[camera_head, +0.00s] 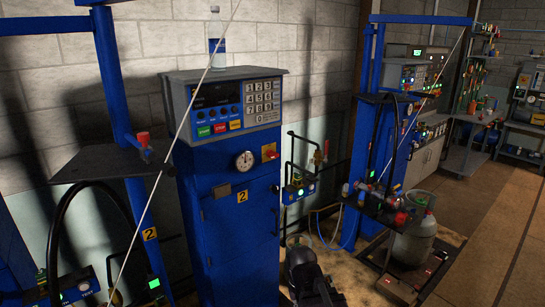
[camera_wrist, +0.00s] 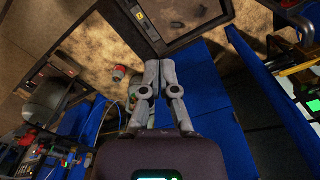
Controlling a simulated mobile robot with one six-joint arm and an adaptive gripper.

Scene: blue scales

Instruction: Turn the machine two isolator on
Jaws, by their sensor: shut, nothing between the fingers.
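Machine two is a tall blue cabinet (camera_head: 240,225) in the middle of the head view, with a yellow "2" label on its front. A red and yellow switch (camera_head: 270,151), which looks like the isolator, sits at the upper right of the cabinet front, right of a round dial. Its exact setting is too small to tell. My gripper (camera_wrist: 158,68) is shut and empty in the wrist view, with its fingers together. In the head view my dark wrist shows low, right of the cabinet and well below the switch, apart from it.
A grey control head with a keypad (camera_head: 262,97) tops the cabinet, and a bottle (camera_head: 216,38) stands on it. A blue post with a black shelf (camera_head: 98,163) stands at left. Pipes with a red-handled valve (camera_head: 318,156) are on the wall. A grey tank (camera_head: 414,240) stands at right.

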